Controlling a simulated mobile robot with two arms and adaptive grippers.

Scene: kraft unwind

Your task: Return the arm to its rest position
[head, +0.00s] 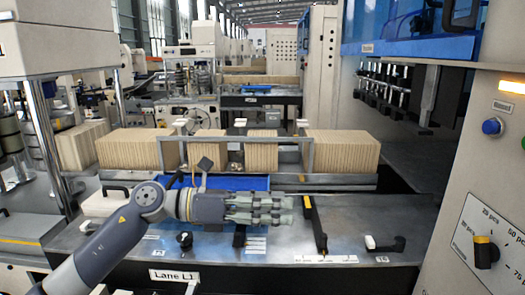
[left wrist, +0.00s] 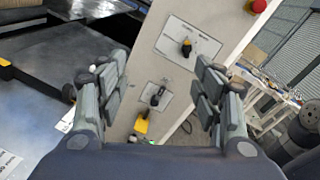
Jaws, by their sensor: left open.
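My left arm (head: 100,245) comes in from the lower left in the head view. Its gripper (head: 290,208) is held over the steel table, pointing right, with nothing in it. In the left wrist view the two fingers of the left gripper (left wrist: 160,105) stand wide apart, with a grey control panel (left wrist: 190,45) in the background between them. My right gripper is in neither view.
Stacks of kraft blanks (head: 340,148) stand behind a metal rail. The steel table (head: 350,225) holds a black-and-yellow lever (head: 314,222), a black knob (head: 184,240) and a black handle (head: 385,244). A cabinet with a yellow-tipped selector (head: 485,250) stands at the right.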

